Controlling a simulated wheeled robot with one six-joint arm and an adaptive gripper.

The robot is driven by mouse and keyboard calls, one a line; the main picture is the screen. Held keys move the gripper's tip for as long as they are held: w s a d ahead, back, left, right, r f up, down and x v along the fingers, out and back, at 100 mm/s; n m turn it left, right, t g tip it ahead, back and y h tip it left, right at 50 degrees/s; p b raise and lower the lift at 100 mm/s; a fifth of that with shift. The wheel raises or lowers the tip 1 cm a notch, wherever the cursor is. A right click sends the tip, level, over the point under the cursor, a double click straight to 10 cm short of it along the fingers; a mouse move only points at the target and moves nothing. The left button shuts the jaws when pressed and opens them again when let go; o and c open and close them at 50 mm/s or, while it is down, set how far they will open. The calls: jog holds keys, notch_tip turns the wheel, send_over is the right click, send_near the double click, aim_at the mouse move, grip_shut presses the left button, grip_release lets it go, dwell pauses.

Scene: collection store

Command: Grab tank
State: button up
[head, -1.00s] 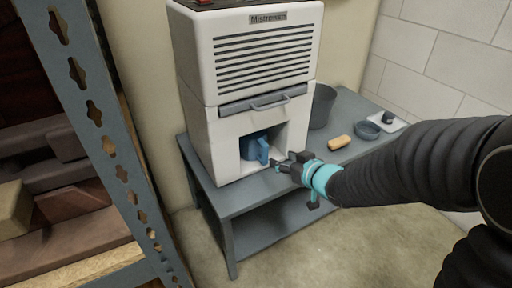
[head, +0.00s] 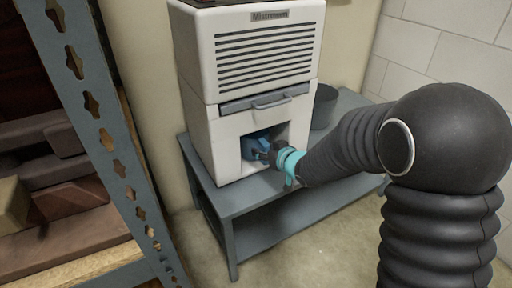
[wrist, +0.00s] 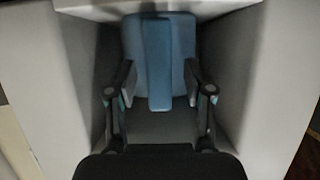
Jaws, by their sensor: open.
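The blue tank (head: 255,144) sits in the low front recess of the white dehumidifier-like machine (head: 228,168). In the wrist view the tank (wrist: 159,50) is straight ahead, with an upright handle bar (wrist: 158,65) down the middle of its front. My gripper (head: 266,152) is at the mouth of the recess, right at the tank in the head view. In the wrist view my gripper (wrist: 160,90) is open, one finger on each side of the handle. I cannot tell whether the fingers touch the tank. The lower part of the tank is partly hidden by my gripper in the head view.
The machine stands on a grey two-level table (head: 240,202). A dark bin (head: 324,106) stands right of it. The recess walls are close on both sides of my gripper. A metal shelf rack (head: 100,130) is at the left. Floor is clear in front.

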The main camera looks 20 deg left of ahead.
aim_at(262, 140)
grip_shut()
jog(key=shift+r, duration=0.1)
dwell(0.4)
jog(key=shift+r+p, duration=0.5)
jog(key=shift+r, duration=1.1)
jog(key=shift+s+d+r, duration=0.1)
jog(key=shift+s+d, duration=0.05)
jog(key=shift+d, duration=0.1)
jog(key=s+d, duration=1.1)
jog(key=d, duration=0.2)
jog(key=shift+s, duration=0.15)
jog(key=shift+d, duration=0.1)
dwell(0.7)
